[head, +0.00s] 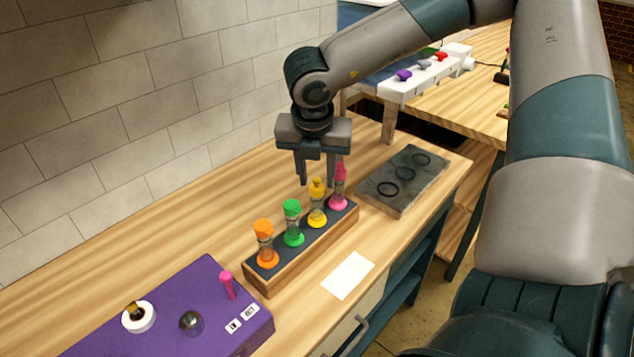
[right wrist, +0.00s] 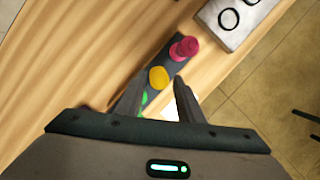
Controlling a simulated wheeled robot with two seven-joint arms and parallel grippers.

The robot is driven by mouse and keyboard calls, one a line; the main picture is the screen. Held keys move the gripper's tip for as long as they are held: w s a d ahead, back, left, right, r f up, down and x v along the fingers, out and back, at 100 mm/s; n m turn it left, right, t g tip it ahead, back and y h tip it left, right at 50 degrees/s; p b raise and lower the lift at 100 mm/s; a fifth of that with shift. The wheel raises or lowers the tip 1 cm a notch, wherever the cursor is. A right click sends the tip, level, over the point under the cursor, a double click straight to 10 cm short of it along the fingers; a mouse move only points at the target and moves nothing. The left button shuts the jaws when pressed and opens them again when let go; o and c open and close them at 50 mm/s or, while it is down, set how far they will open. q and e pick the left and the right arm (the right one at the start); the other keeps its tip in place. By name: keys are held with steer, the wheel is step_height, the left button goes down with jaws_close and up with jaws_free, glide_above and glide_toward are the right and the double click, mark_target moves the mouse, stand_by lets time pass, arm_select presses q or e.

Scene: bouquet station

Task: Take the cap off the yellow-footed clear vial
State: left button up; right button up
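The yellow-footed clear vial (head: 317,206) stands upright in a wooden rack (head: 268,284) with a dark top. Its yellow cap (head: 317,187) is on, and it also shows from above in the right wrist view (right wrist: 158,78). My right gripper (head: 316,178) is open and points down over the rack, close to this cap. In the right wrist view its two fingers (right wrist: 158,88) are apart, with the cap showing between and just beyond the tips. I cannot tell whether a finger touches it. My left gripper is not in view.
The pink-capped vial (head: 339,184) stands close on one side, the green-capped vial (head: 292,224) on the other, then the orange-capped vial (head: 266,246). A grey plate with dark rings (head: 405,172) and a white card (head: 348,275) lie nearby. A purple box (head: 190,290) is at lower left.

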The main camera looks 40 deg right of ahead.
stand_by(0.4)
jaws_close()
